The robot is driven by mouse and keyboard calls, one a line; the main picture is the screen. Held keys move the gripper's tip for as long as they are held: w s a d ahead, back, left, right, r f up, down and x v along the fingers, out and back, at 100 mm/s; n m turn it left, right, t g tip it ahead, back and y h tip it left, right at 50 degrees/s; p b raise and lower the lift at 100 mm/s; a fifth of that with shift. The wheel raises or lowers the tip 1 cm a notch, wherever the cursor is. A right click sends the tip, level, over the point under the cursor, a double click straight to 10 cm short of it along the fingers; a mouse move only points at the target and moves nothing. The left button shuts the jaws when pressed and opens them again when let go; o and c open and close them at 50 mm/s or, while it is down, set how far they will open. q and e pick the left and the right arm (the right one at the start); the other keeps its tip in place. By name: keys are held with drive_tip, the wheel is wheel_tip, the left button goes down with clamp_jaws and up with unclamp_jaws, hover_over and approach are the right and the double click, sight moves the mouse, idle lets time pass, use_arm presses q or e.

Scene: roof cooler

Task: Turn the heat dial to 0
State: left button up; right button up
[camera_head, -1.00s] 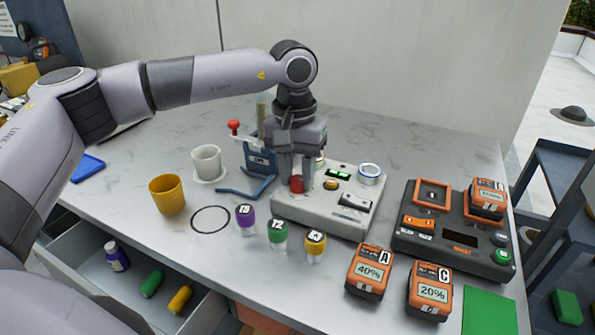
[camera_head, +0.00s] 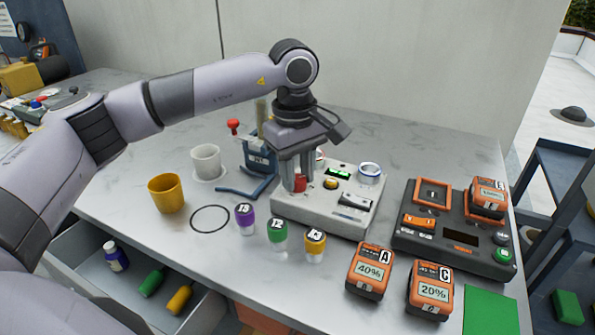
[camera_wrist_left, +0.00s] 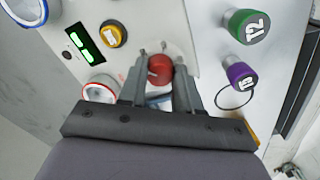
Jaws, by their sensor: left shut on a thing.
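A light grey hotplate-style unit (camera_head: 335,219) stands on the bench with a red dial (camera_head: 300,183), a yellow knob (camera_head: 331,184), a lit green display (camera_head: 338,171) and a dark switch (camera_head: 355,202). My left gripper (camera_head: 297,186) points straight down and its fingers are shut on the red dial. The wrist view shows the red dial (camera_wrist_left: 160,70) between the fingertips, with the yellow knob (camera_wrist_left: 113,34) and display (camera_wrist_left: 84,43) to its left. The dial's markings are too small or hidden to read. My right gripper is out of view.
A blue stand (camera_head: 259,160), white mug (camera_head: 206,161) and yellow cup (camera_head: 167,194) are left. A dark charger (camera_head: 452,243) and orange batteries (camera_head: 370,270) are right.

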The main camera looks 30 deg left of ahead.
sight(297, 179)
use_arm(q)
drive_tip(key=n, duration=0.4)
drive_tip(key=shift+n, duration=1.9)
drive_tip(key=o, duration=1.1)
drive_tip(key=shift+c, duration=0.2)
drive_tip(key=shift+r, duration=0.1)
drive_tip(key=shift+s+r, duration=0.15)
drive_tip(key=shift+r, duration=3.35)
